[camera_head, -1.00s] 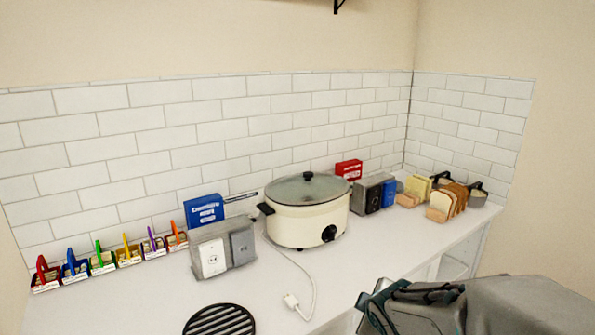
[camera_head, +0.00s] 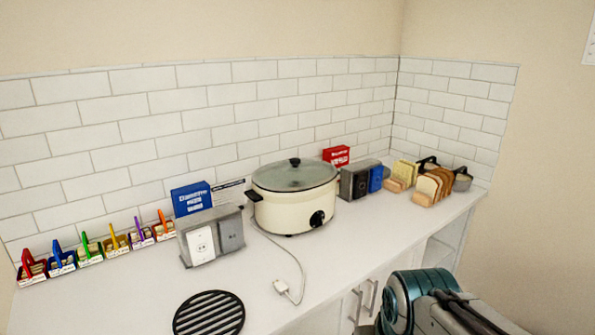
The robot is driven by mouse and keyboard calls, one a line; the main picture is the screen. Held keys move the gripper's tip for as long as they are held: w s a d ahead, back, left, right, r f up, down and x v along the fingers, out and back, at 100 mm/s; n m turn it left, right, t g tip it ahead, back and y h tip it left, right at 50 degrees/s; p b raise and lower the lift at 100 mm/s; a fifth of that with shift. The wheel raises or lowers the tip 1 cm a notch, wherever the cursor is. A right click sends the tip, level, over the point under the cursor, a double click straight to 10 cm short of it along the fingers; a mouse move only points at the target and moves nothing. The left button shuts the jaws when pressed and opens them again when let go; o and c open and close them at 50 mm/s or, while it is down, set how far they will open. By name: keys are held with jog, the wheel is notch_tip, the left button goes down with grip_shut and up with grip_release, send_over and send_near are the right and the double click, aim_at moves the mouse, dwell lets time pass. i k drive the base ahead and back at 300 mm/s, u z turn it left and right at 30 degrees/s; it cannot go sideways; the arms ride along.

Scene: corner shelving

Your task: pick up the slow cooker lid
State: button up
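The slow cooker (camera_head: 292,213) is a cream oval pot with a dark knob on its front, standing on the white counter near the tiled wall. Its glass lid (camera_head: 312,180) rests on top and has a black handle (camera_head: 295,162) at its centre. Part of my arm shows at the bottom right, in front of the counter and well apart from the lid. My gripper's fingers are not in view.
A grey outlet box (camera_head: 208,240) stands left of the cooker, and a dark box with a blue side (camera_head: 362,180) stands right. Bread slices (camera_head: 432,187) are farther right. A power plug (camera_head: 283,287) and black round grate (camera_head: 209,314) lie in front. The counter's front middle is mostly clear.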

aim_at(295, 174)
jog(key=u, duration=0.25)
jog(key=k, duration=0.35)
jog(key=z, duration=1.2)
jog(key=i, duration=1.8)
jog(key=u, duration=0.85)
